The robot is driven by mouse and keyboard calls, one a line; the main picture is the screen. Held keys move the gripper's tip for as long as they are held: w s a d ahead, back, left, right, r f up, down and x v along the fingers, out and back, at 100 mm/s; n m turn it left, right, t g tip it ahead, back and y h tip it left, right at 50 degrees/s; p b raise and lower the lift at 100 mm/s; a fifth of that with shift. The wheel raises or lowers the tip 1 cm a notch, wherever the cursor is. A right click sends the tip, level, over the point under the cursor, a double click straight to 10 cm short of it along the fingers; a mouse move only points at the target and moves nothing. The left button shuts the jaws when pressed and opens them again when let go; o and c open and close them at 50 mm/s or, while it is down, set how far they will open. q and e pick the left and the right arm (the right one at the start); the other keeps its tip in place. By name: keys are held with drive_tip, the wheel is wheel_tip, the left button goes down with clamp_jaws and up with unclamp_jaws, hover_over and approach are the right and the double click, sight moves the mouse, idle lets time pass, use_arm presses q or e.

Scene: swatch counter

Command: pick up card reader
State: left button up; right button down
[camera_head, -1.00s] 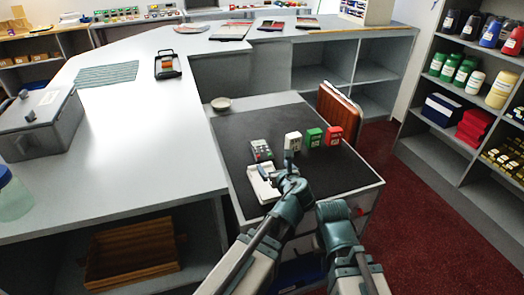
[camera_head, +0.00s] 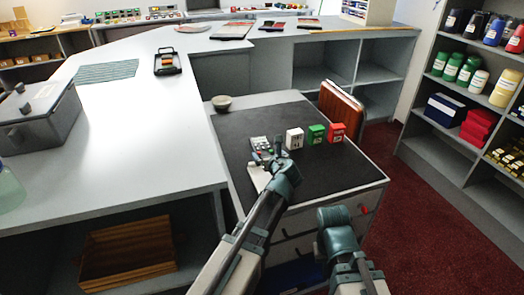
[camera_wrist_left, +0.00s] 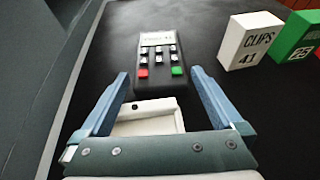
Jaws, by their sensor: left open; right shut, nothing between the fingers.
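The card reader (camera_head: 260,147) is a dark grey handheld with a pale label, pale keys and a red and a green key. It lies on the black top of the low cabinet, and in the left wrist view the card reader (camera_wrist_left: 158,60) is straight ahead. My left gripper (camera_wrist_left: 160,76) is open and empty, its fingertips apart on either side of the reader's near end. In the head view my left gripper (camera_head: 270,158) partly covers the reader. My right gripper (camera_head: 335,216) is shut and empty at the cabinet's front, its fingers hard to make out.
A white tray (camera_wrist_left: 148,117) lies just nearer than the reader, below my left gripper. White (camera_head: 294,138), green (camera_head: 316,134) and red (camera_head: 337,132) boxes stand to the right. A small bowl (camera_head: 222,103) sits at the back left. The cabinet top's right front (camera_head: 340,170) is clear.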

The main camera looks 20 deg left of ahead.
sight(265, 152)
use_arm(q)
drive_tip(key=x, duration=0.3)
drive_tip(key=shift+b, duration=0.35)
use_arm(e)
drive_tip(key=shift+f, duration=0.55)
use_arm(q)
drive_tip(key=c, duration=1.4)
drive_tip(key=shift+o, duration=0.2)
drive_tip(key=shift+r, duration=0.15)
use_arm(e)
drive_tip(key=shift+r, duration=0.1)
